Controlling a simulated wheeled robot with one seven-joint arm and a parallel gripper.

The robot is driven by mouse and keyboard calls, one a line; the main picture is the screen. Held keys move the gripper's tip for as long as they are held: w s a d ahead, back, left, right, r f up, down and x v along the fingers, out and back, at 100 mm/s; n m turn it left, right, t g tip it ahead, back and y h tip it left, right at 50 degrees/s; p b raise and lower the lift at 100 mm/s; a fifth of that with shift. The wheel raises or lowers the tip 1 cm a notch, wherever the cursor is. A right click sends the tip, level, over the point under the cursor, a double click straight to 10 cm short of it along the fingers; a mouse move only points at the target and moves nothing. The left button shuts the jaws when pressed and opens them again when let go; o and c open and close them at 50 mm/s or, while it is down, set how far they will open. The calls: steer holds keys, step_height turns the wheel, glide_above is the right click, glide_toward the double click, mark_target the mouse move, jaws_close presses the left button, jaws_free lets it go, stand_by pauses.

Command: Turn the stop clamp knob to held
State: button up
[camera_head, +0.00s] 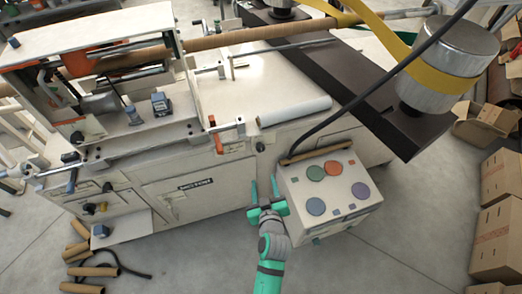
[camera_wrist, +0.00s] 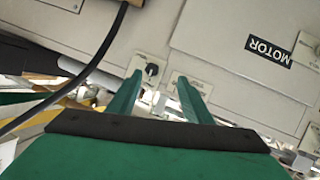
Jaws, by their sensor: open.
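A small black knob (camera_head: 260,147) sits on the front panel of the cream machine, just beyond my gripper. In the wrist view a black knob (camera_wrist: 151,70) on a small pale plate shows between the fingertips, nearer the left one. I take it as the stop clamp knob, but its label is too small to read. My gripper (camera_head: 264,182) has green fingers, spread apart with nothing between them. In the wrist view my gripper (camera_wrist: 159,80) points at the panel; I cannot tell how far its tips are from the knob.
A control box (camera_head: 330,190) with coloured round buttons stands close right of my gripper. A black cable (camera_head: 360,95) runs down near it. A panel marked MOTOR (camera_wrist: 267,50) lies beside the knob. Cardboard tubes (camera_head: 95,271) lie on the floor at left; cartons (camera_head: 497,240) stand at right.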

steer(key=n+y, duration=0.1)
steer(key=n, duration=0.1)
glide_toward(260, 149)
steer(key=x, duration=0.9)
steer(key=shift+w+d, duration=0.1)
steer(key=shift+w, duration=0.05)
steer(key=c, duration=1.1)
steer(key=shift+o, duration=0.2)
